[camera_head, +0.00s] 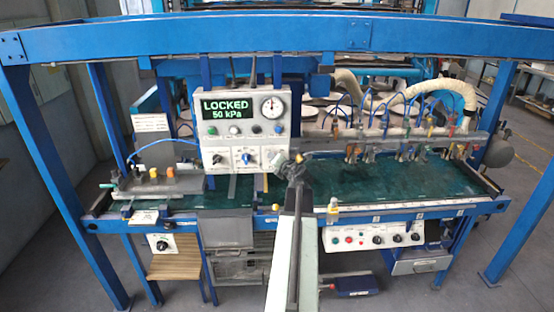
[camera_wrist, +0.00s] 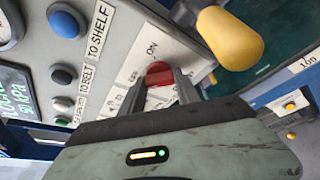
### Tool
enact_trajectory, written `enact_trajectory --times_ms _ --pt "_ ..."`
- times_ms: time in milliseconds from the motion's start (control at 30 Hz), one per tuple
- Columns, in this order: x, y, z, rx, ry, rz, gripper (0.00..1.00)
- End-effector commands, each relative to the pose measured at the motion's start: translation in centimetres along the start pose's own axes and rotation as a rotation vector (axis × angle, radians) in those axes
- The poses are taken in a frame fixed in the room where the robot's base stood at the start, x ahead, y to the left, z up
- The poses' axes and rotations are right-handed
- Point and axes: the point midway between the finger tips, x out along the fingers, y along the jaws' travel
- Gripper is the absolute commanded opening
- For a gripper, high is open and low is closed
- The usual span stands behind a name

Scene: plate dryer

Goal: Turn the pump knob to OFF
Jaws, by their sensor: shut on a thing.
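The pump knob shows in the wrist view as a red knob (camera_wrist: 158,70) on a pale panel, with an ON label beside it. My gripper (camera_wrist: 161,80) is shut on this knob, one finger on each side. The fingers hide part of the knob and the labels around it, so its exact pointing cannot be read. In the head view my gripper (camera_head: 284,163) is at the lower right corner of the control panel (camera_head: 210,158), and it hides the knob there.
The display (camera_head: 225,109) reads LOCKED, 50 kPa, beside a round gauge (camera_head: 272,107). A blue knob (camera_head: 246,158) sits on the panel left of my gripper. A yellow-ended part (camera_wrist: 230,38) stands close to my fingers. A green belt (camera_head: 370,183) runs below.

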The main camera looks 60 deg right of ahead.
Motion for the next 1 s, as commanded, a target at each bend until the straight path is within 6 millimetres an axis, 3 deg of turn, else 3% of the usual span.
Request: enact_trajectory --times_ms 400,433,500,833,1000 --pt "0.0 0.1 -0.3 -0.01 0.007 -0.001 0.0" --pt "0.0 0.1 -0.3 -0.01 0.007 -0.001 0.41" --pt "0.0 0.1 -0.2 -0.01 0.006 -0.001 0.6" --pt "-0.1 0.1 -0.1 -0.007 0.002 -0.002 0.6" --pt "-1.8 0.2 0.0 -0.007 0.001 -0.003 0.6"
